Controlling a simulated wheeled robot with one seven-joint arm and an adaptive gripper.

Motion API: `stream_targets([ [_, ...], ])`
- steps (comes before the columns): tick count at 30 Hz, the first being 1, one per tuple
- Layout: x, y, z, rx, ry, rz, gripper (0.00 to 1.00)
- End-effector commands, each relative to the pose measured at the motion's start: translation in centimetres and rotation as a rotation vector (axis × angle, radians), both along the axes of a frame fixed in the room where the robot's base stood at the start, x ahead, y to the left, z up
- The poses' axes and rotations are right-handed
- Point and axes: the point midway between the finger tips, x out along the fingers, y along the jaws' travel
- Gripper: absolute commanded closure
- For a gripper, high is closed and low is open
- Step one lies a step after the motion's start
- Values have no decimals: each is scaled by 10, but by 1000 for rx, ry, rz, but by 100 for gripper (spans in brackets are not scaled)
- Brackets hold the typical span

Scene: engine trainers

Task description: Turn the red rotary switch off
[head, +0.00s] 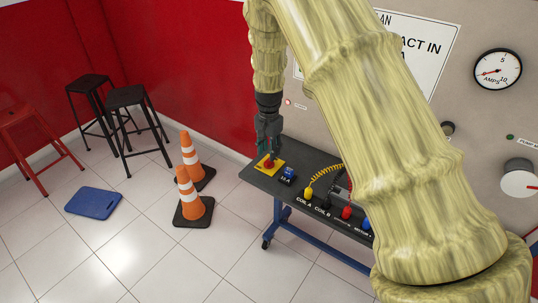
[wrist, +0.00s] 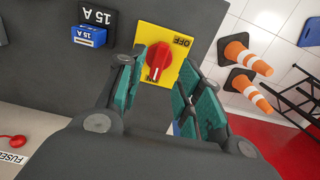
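The red rotary switch (wrist: 158,57) sits on a yellow plate (wrist: 176,32) in the wrist view. The word OFF is readable at the plate's upper right, and the knob's white mark is at its lower end, away from that word. The switch also shows in the head view (head: 269,162), on the near left corner of the dark table. My gripper (wrist: 160,60) is open, its teal-padded fingers on either side of the knob in the wrist view. In the head view my gripper (head: 269,148) points down just above the switch. I cannot tell whether the fingers touch it.
A blue 15 A fuse (head: 289,172) stands beside the yellow plate on the table (head: 318,164). Farther right are a coiled yellow cable (head: 322,174) and coloured terminals. Traffic cones (head: 193,205) and black stools (head: 128,96) stand on the floor to the left.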

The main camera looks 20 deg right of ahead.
Motion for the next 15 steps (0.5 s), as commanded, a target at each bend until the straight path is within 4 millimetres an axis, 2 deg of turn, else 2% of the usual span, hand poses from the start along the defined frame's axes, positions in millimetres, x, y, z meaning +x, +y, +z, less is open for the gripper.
stream_targets([
  [7,-1,-1,-26,0,3,-1,64],
  [15,-1,-1,-38,0,0,-2,64],
])
